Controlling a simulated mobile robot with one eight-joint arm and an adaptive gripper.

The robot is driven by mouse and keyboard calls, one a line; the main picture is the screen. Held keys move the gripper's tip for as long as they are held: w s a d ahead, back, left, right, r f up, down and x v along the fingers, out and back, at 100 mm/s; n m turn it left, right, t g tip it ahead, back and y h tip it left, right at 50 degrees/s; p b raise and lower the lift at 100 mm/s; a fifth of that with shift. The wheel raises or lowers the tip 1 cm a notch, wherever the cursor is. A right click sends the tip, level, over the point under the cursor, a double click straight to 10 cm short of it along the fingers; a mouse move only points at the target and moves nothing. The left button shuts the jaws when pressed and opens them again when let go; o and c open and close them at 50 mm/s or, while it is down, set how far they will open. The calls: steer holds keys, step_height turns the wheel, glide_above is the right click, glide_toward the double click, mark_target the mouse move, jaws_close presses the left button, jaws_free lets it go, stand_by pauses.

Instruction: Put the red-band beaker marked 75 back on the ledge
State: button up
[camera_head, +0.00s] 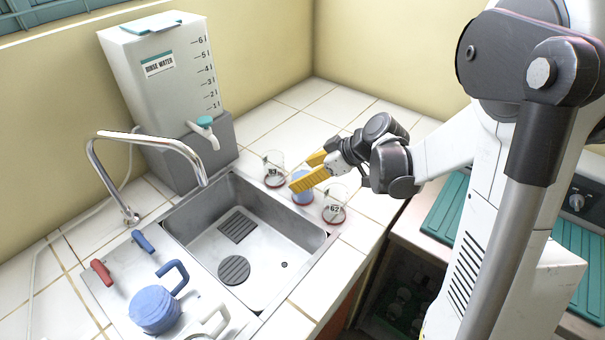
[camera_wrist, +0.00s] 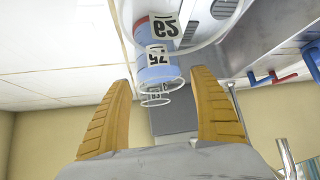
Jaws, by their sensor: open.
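The beaker marked 75 (camera_wrist: 157,57) shows upside down in the wrist view, with blue contents, beyond and between my finger tips. In the head view the middle beaker (camera_head: 303,197) with blue contents and a reddish base stands upright on the tiled ledge (camera_head: 357,232) beside the sink; my fingers partly hide it and its label. My gripper (camera_head: 305,172) is open, with yellow fingers close above and beside this beaker; it also shows in the wrist view (camera_wrist: 162,80). I cannot tell whether the fingers touch the glass.
A beaker marked 62 (camera_head: 335,207) stands just right of the middle one, and another beaker (camera_head: 273,170) stands at its back left. The sink (camera_head: 225,235), tap (camera_head: 150,140) and rinse water tank (camera_head: 165,65) lie left. A blue jug (camera_head: 155,309) stands in front.

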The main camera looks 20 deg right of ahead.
steer(key=p+v, duration=0.4)
steer(key=v, duration=0.7)
steer(key=s+a+r+m+h, duration=0.2)
steer(key=s+m, duration=0.1)
steer(key=s, duration=0.2)
steer(key=s+a+r+m+h, duration=0.1)
steer(key=s+a+m+h, duration=0.1)
steer(key=s, duration=0.3)
steer(key=s+a+r+m+t+h, duration=0.1)
steer(key=s+a+r+m+h, duration=0.1)
steer(key=s+m, duration=0.2)
steer(key=shift+s+r+h, duration=0.3)
steer(key=shift+s+r, duration=0.05)
steer(key=shift+s, duration=0.3)
